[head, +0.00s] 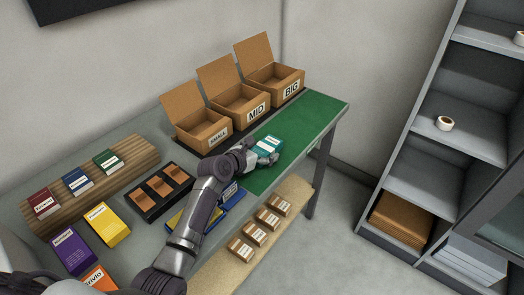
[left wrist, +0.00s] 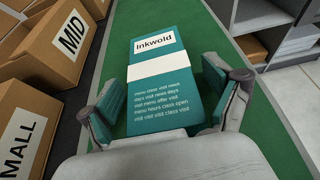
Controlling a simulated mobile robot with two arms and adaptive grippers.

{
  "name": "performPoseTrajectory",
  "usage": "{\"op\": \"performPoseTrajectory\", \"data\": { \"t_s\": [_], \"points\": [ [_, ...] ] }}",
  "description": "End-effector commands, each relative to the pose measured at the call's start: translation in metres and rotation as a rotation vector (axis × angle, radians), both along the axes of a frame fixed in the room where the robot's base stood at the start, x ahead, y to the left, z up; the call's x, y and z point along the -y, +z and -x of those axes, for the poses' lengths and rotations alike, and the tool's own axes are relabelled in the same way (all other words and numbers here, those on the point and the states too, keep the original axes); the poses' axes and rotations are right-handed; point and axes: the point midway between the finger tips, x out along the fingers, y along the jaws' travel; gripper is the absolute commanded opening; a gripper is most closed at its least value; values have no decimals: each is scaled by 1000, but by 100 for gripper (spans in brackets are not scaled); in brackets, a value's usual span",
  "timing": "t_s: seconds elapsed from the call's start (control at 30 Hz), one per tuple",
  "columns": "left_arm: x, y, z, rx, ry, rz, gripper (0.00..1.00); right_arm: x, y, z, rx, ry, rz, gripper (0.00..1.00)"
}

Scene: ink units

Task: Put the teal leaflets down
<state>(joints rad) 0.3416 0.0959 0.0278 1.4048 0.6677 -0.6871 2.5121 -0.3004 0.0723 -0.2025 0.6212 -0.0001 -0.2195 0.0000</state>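In the left wrist view the bundle (left wrist: 163,85) has a white band and an "Inkwold" label. My left gripper (head: 263,157) is at the bundle's near end. In the left wrist view its fingers (left wrist: 168,98) are spread on both sides of the bundle, with green mat showing between the left finger and the bundle. My right gripper is not in view.
Open cartons marked SMALL (head: 204,137), MID (head: 240,107) and BIG (head: 276,81) line the back. A wooden rack (head: 123,170) of small boxes and a black tray (head: 148,213) stand left. Small brown packs lie on a lower shelf (head: 225,275). The mat's right part is clear.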

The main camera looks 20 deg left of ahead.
Motion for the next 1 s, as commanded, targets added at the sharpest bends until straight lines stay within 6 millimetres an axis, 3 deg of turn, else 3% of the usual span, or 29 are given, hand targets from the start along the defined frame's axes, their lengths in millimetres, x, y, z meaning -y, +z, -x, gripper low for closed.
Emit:
{"op": "performPoseTrajectory", "data": {
  "t_s": [0.37,0.8,1.0],
  "points": [
    [-2,5,5,0,0,1,91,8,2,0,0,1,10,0],
    [-28,38,80,2,1,-1,91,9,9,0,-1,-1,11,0],
    [-36,47,100,1,-1,1,91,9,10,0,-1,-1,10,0]
  ]
}}
